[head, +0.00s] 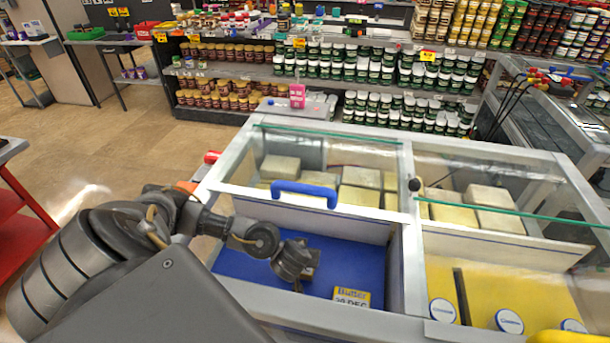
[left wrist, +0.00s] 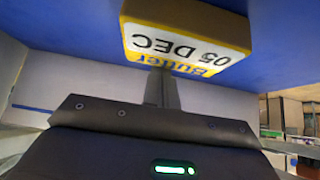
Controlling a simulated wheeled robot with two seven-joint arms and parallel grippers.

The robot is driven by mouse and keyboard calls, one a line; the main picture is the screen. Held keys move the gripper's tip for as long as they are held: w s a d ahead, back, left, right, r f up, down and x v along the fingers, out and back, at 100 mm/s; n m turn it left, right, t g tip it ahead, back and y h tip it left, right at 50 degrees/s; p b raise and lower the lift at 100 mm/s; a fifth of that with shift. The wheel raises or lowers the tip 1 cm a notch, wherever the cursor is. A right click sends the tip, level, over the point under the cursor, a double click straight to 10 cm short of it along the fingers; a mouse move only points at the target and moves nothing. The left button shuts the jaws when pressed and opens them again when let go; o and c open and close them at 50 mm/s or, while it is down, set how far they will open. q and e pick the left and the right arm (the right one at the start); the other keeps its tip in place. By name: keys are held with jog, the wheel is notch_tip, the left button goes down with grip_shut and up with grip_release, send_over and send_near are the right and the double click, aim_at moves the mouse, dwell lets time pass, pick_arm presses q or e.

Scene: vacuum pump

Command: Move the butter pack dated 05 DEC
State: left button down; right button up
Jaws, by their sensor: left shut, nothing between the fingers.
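The butter pack dated 05 DEC (left wrist: 187,38) shows upside down in the left wrist view, with a yellow and white label, on the blue floor of the freezer compartment (head: 240,264). My left gripper (left wrist: 161,76) is shut and empty, its fingertips overlapping the pack's label edge in the picture; I cannot tell whether they touch. My right gripper is not in view.
A blue handle (head: 304,190) and glass lid sit behind the open compartment. White walls surround it. Several pale blocks (head: 361,178) lie under the glass. The right compartment holds yellow packs (head: 520,290) with round white labels. Blue floor is clear left of my gripper.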

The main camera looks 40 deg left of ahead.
pick_arm(q)
jog(key=shift+s, duration=0.1)
dwell(0.3)
jog(key=p+v, duration=0.1)
jog(key=v, duration=0.6)
jog(key=shift+s+d+r, duration=0.1)
jog(key=shift+r, duration=0.15)
